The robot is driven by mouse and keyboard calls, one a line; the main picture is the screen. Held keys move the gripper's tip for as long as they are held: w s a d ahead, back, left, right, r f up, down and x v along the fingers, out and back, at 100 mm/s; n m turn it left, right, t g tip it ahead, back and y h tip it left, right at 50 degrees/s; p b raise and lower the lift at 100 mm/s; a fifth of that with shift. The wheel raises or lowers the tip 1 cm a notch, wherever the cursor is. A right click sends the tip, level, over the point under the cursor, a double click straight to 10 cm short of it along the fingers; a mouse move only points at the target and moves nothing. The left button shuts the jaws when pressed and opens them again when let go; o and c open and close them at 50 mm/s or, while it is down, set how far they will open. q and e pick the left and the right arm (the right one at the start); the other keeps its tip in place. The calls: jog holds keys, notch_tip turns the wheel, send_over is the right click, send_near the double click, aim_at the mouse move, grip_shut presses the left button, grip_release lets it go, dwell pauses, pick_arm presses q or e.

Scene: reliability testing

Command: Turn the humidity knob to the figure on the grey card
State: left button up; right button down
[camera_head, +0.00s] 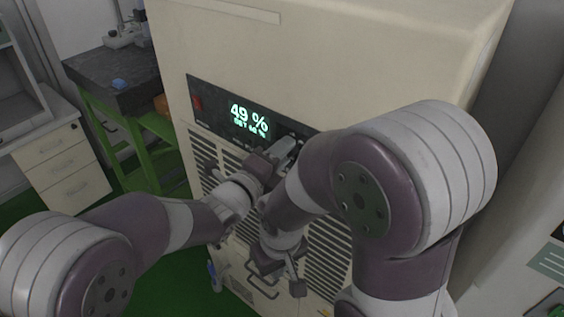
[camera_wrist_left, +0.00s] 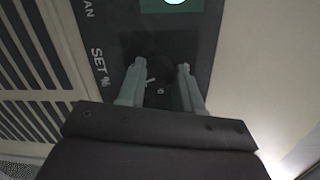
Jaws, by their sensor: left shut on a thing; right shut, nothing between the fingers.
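The cream test chamber (camera_head: 340,50) has a dark control panel (camera_head: 215,105) with a lit display (camera_head: 249,119). It reads 49 % in large figures; the smaller SET line below is too blurred to read surely. My left gripper (camera_head: 284,150) is at the panel's right part. In the left wrist view its two fingers (camera_wrist_left: 159,88) stand on either side of the dark knob (camera_wrist_left: 158,94), beside the SET % label, and are shut on it. A small white mark shows between the fingers. My right gripper (camera_head: 296,284) is shut and empty, lower down before the chamber's front. I cannot make out the grey card.
A red switch (camera_head: 196,103) sits at the panel's left end. Slatted vents (camera_head: 325,245) lie below the panel. A green-framed bench with a dark top (camera_head: 115,80) and a white drawer unit (camera_head: 68,165) stand at left. My right arm covers part of the chamber's front.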

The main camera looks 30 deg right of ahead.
pick_arm(q)
jog(key=shift+w+f+n+g+h+p, duration=0.1)
jog(key=shift+n+g+p, duration=0.5)
jog(key=shift+n, duration=2.8)
jog(key=shift+s+f+n+g+h+p, duration=0.1)
jog(key=shift+n+g+p, duration=0.5)
jog(key=shift+n, duration=2.8)
jog(key=shift+w+f+n+g+h+p, duration=0.2)
jog(key=shift+n+p, duration=0.7)
jog(key=shift+n, duration=2.5)
jog(key=shift+s+r+n, duration=0.1)
jog(key=shift+s+n, duration=0.05)
jog(key=shift+n, duration=0.15)
jog(key=o, duration=1)
jog(key=shift+a+r, duration=0.1)
jog(key=shift+o, duration=0.2)
